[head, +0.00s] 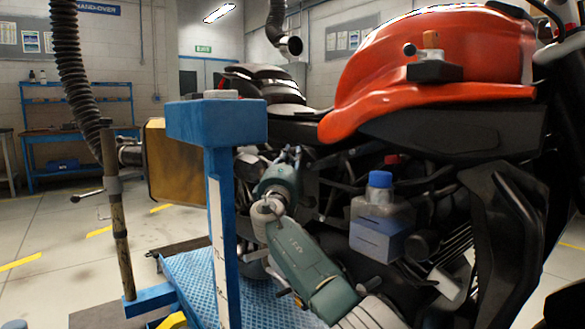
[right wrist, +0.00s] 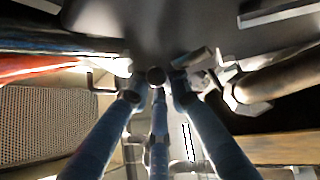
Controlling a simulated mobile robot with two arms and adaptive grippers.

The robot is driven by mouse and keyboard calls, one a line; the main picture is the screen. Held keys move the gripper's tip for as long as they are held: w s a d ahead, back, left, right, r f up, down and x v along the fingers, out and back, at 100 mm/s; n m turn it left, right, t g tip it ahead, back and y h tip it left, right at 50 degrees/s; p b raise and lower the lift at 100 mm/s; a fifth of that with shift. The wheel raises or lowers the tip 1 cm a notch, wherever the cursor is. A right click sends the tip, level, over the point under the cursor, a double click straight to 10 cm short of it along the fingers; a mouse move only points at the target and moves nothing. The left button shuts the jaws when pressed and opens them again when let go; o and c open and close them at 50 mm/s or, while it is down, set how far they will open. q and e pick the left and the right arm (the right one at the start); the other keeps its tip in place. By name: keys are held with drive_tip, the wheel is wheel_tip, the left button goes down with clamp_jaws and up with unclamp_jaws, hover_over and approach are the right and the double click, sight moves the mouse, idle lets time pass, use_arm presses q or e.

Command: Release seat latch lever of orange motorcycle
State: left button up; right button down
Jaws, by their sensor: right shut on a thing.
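The orange motorcycle (head: 440,60) stands on the right in the head view, with its dark seat (head: 290,128) left of the tank. My right gripper (head: 294,158) is under the seat's side, at the frame. In the right wrist view its fingers (right wrist: 157,88) are closed in around a small dark round-ended piece (right wrist: 155,76) below a dark panel. This appears to be the seat latch lever; the fingers hide most of it, and its exact position is unclear. My left gripper is not in view.
A blue post with a block top (head: 217,122) stands close left of my right arm. A blue-capped bottle (head: 380,215) is right of the arm by the engine. A blue ribbed platform (head: 200,275) lies below. Cables and tubes crowd around the gripper.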

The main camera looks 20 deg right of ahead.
drive_tip(key=shift+a+r, duration=0.15)
drive_tip(key=shift+r, duration=0.15)
drive_tip(key=c, duration=1.7)
unclamp_jaws()
drive_tip(key=shift+c, duration=0.2)
drive_tip(key=shift+o, duration=0.4)
drive_tip(key=shift+w+f, duration=0.1)
drive_tip(key=shift+f, duration=0.2)
drive_tip(key=shift+a+f, duration=0.1)
drive_tip(key=shift+s+a+f, duration=0.3)
drive_tip(key=shift+s, duration=0.25)
drive_tip(key=v, duration=1)
drive_tip(key=shift+s, duration=0.3)
